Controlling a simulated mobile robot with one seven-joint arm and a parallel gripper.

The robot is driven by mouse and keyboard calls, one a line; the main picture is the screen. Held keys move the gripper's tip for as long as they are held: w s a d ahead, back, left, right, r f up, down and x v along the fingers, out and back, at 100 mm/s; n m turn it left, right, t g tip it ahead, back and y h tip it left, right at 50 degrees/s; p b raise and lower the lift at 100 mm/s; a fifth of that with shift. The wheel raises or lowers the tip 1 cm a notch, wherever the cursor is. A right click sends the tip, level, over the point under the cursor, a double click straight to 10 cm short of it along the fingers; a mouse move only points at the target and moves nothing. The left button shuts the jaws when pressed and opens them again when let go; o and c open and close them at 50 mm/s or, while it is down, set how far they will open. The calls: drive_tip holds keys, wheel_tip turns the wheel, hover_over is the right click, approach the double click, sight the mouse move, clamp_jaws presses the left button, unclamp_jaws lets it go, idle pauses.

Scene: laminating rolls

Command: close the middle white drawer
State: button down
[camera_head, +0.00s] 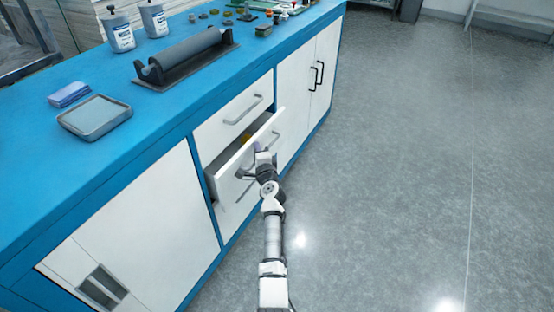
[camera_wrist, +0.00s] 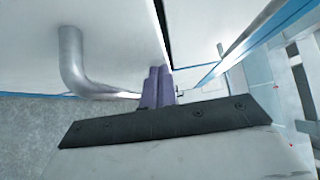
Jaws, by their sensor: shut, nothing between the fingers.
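The middle white drawer (camera_head: 232,158) stands partly open below a shut top drawer (camera_head: 232,112) in the blue-framed counter. Something small and yellow shows inside it. My gripper (camera_head: 257,150) is at the front of the middle drawer, near its right end, beside its handle. In the wrist view my gripper (camera_wrist: 158,82) has its purple-grey fingers together and empty, close to the white drawer front (camera_wrist: 110,35). The metal drawer handle (camera_wrist: 72,62) is left of the fingers and not between them. Whether the fingertips touch the front I cannot tell.
The blue countertop (camera_head: 60,200) carries a roller device (camera_head: 185,58), a grey tray (camera_head: 94,117), a blue stack (camera_head: 69,94) and two white bottles (camera_head: 118,32). White cabinet doors (camera_head: 312,80) are shut to the right. The grey floor (camera_head: 420,150) on the right is clear.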

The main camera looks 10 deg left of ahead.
drive_tip(key=w+a, duration=0.2)
drive_tip(key=a, duration=0.4)
drive_tip(key=shift+b, duration=0.4)
